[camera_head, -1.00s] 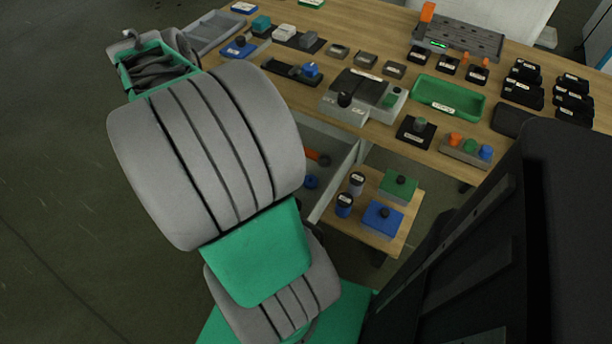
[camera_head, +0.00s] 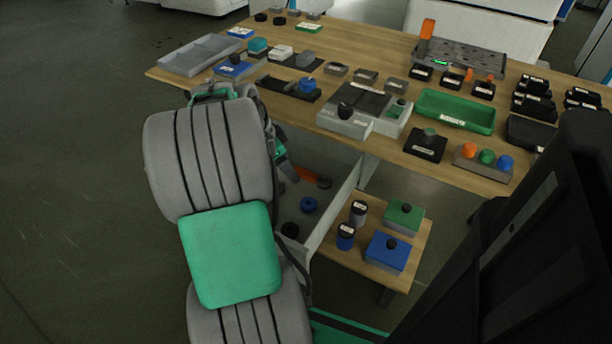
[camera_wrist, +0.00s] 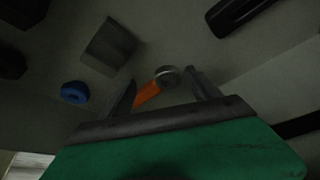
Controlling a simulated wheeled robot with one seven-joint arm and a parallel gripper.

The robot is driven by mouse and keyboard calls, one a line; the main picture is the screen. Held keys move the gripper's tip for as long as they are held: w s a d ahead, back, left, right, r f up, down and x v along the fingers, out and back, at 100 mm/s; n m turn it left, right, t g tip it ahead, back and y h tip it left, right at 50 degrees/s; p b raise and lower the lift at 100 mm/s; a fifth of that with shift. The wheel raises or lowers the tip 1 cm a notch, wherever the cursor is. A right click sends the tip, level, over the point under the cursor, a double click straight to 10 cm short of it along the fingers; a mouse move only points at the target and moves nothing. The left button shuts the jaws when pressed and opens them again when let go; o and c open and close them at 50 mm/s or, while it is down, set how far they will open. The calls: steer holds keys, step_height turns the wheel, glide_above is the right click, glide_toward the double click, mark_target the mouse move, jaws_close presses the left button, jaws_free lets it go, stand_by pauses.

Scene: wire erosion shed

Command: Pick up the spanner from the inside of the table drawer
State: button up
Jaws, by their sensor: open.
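The spanner lies on the floor of the open drawer (camera_head: 342,212); in the head view its orange handle (camera_head: 306,173) shows beside my arm, with a dark round end to its right. In the wrist view the orange handle (camera_wrist: 147,95) and round metallic head (camera_wrist: 167,76) appear between my fingers. My gripper (camera_wrist: 160,78) is open, pointing into the drawer, with a finger on each side of the spanner. I cannot tell how far above the spanner the fingertips are. In the head view my arm hides most of the gripper and the drawer's left part.
A blue ring (camera_wrist: 75,92), a grey block (camera_wrist: 108,47) and a dark bar (camera_wrist: 240,12) lie near the spanner. The tabletop (camera_head: 462,180) above the drawer is crowded. A low side table (camera_head: 345,262) holding blue and green boxes stands right of the drawer.

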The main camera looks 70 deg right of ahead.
steer(key=shift+c, duration=0.4)
jaws_close()
steer(key=shift+r, duration=0.1)
